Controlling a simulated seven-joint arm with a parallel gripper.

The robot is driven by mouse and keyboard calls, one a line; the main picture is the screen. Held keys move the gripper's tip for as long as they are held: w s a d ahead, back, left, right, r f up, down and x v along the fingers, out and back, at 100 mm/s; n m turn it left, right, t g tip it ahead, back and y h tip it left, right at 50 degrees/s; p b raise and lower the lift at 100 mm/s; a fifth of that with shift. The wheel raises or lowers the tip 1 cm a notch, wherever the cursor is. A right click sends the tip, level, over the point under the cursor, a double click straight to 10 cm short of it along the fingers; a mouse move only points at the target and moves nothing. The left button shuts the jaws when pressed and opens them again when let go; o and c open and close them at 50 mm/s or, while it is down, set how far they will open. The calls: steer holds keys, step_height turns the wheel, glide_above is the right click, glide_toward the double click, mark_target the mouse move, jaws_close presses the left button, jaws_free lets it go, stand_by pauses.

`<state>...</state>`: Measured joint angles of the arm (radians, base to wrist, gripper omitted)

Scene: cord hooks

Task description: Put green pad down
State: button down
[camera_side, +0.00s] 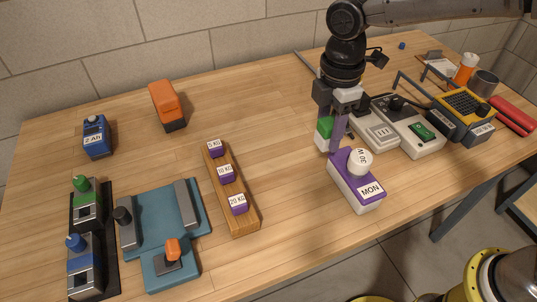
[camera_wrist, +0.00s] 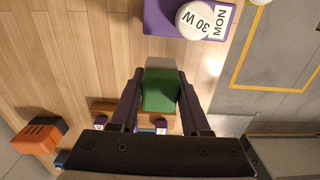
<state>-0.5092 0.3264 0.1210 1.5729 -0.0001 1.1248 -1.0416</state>
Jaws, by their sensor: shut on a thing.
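The green pad (camera_side: 324,127) is a small block with a green part and a pale grey part. In the wrist view the green pad (camera_wrist: 160,90) sits between the two dark fingers of my gripper (camera_wrist: 158,98), which are shut on it. In the side view my gripper (camera_side: 333,130) is above the table, just behind and left of the purple MON box. I cannot tell whether the pad touches the table.
The purple MON box (camera_side: 355,181) with a white knob stands close by. Grey devices (camera_side: 385,135) stand to the right. A wooden rack (camera_side: 243,213) with several purple weights lies to the left. Bare table (camera_side: 275,125) lies between rack and gripper.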

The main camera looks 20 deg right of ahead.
steer(key=shift+a, duration=0.45)
glide_toward(267, 157)
steer(key=s+d+r, duration=0.2)
steer(key=s+r, duration=0.1)
steer(key=s, duration=0.1)
steer(key=w+f, duration=0.1)
steer(key=a+f, duration=0.1)
steer(key=f, duration=0.1)
steer(key=w+f, duration=0.1)
steer(key=shift+w+a+f, duration=0.15)
steer(key=shift+w+f, duration=0.1)
steer(key=shift+w, duration=0.1)
steer(key=shift+w+a+f, duration=0.35)
steer(key=shift+w+f, duration=0.3)
steer(key=shift+f, duration=1.6)
steer(key=shift+f, duration=0.15)
steer(key=shift+c, duration=1.9)
jaws_free()
